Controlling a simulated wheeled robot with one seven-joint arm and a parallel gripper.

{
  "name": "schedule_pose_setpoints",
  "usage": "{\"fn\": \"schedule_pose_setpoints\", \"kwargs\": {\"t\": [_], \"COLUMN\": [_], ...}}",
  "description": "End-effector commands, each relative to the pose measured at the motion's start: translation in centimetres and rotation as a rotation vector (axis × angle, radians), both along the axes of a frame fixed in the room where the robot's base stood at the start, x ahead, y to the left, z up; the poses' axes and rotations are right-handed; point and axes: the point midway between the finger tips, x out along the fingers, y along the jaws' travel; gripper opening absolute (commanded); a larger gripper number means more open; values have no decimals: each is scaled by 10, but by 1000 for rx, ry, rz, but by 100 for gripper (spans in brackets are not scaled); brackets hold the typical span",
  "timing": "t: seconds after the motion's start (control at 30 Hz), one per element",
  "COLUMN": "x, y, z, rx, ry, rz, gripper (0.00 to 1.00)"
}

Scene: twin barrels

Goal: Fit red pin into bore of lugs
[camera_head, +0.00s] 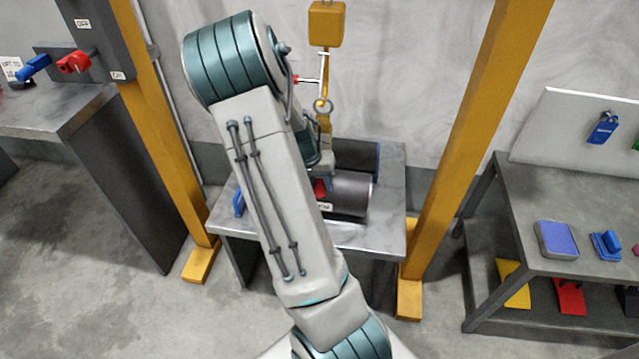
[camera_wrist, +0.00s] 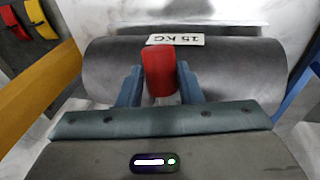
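My gripper (camera_wrist: 159,88) has its two blue-grey fingers on either side of the red pin (camera_wrist: 158,70), shut on it. The pin also shows as a small red patch beside my arm in the head view (camera_head: 320,188). Pin and fingers are in front of a dark grey barrel (camera_wrist: 230,68) with a "25 KG" label (camera_wrist: 176,39). That barrel lies on its side on the table in the head view (camera_head: 350,198). A second dark barrel (camera_head: 357,155) lies behind it. I cannot make out the lugs or their bore; my arm hides part of this area.
Yellow posts (camera_head: 468,150) flank the grey table (camera_head: 392,222). A blue item (camera_head: 238,203) is at the table's left edge. A bench (camera_head: 590,195) stands at right.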

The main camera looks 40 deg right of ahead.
Motion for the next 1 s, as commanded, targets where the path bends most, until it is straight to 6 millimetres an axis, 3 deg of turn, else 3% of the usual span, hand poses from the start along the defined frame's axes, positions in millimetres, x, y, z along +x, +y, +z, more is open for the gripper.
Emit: {"fn": "schedule_pose_setpoints", "kwargs": {"t": [0.03, 0.07, 0.47, 1.0], "x": [-2, -1, 4, 11], "y": [-1, -1, 3, 28], "z": [-2, -1, 11, 117], "rx": [-1, -1, -4, -3], "ry": [3, 1, -7, -8], "rz": [-3, -2, 8, 2], "gripper": [47, 53, 53, 53]}}
